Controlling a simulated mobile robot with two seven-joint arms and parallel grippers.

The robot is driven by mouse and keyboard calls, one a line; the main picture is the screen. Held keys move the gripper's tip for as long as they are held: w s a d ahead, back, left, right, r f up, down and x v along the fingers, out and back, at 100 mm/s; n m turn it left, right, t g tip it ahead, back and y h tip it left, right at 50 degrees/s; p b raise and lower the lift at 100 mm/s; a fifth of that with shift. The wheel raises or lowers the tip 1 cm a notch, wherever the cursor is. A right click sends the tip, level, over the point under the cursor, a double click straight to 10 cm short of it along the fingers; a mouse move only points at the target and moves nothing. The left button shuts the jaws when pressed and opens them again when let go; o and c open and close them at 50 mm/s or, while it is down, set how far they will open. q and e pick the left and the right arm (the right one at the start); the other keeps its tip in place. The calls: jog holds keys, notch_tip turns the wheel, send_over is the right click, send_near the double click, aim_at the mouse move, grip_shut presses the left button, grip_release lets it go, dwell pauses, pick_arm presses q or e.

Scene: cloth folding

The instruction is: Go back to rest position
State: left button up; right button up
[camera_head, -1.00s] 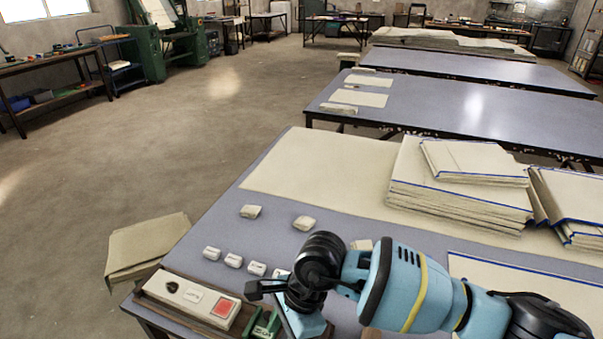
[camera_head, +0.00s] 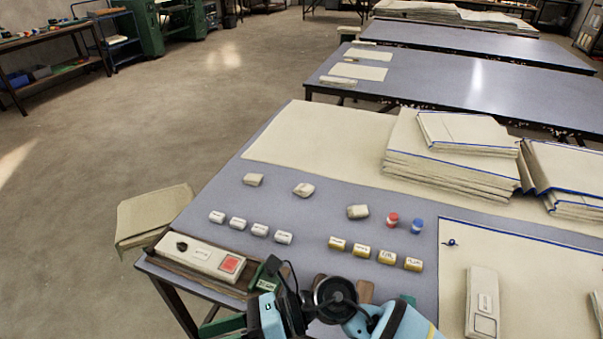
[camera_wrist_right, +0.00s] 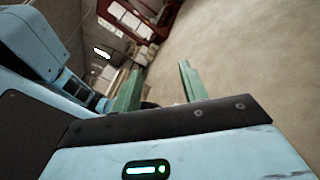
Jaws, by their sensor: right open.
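My right gripper shows in the right wrist view (camera_wrist_right: 160,90), its two green fingers apart and nothing between them. The floor and distant furniture show beyond them. In the head view my right arm is low at the bottom edge, bent in front of the table, and its gripper is partly cut off there. The left gripper is in neither view. A cream cloth with a blue edge (camera_head: 550,270) lies flat at the right of the near table (camera_head: 310,217), clear of the arm.
Folded cloth stacks (camera_head: 450,178) stand at the back of the near table. A control box (camera_head: 200,258) with a red button sits at its front left corner. Small labelled blocks, a red spool (camera_head: 392,220) and a blue spool (camera_head: 417,225) lie mid-table.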

jog(key=w+d+r+m+t+y, duration=0.1)
jog(key=w+d+m+t+y, duration=0.15)
jog(key=m+t, duration=0.5)
jog(key=w+d+r+m+t+y, duration=0.1)
jog(key=w+d+m+t+y, duration=0.3)
jog(key=m, duration=0.6)
jog(key=d+f+m+t+h+p, duration=0.2)
jog(key=d+f+m+t+h, duration=0.65)
jog(key=m, duration=0.55)
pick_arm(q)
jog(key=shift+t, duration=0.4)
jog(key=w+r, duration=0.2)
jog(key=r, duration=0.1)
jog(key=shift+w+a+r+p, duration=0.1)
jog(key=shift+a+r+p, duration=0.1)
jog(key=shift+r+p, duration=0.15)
pick_arm(e)
jog(key=s+d+f+m+g+h, duration=0.6)
jog(key=s+d+f+m+h, duration=0.6)
jog(key=s+d+f+m, duration=0.4)
jog(key=s+d+f, duration=0.2)
jog(key=s, duration=0.2)
jog(key=shift+d, duration=0.15)
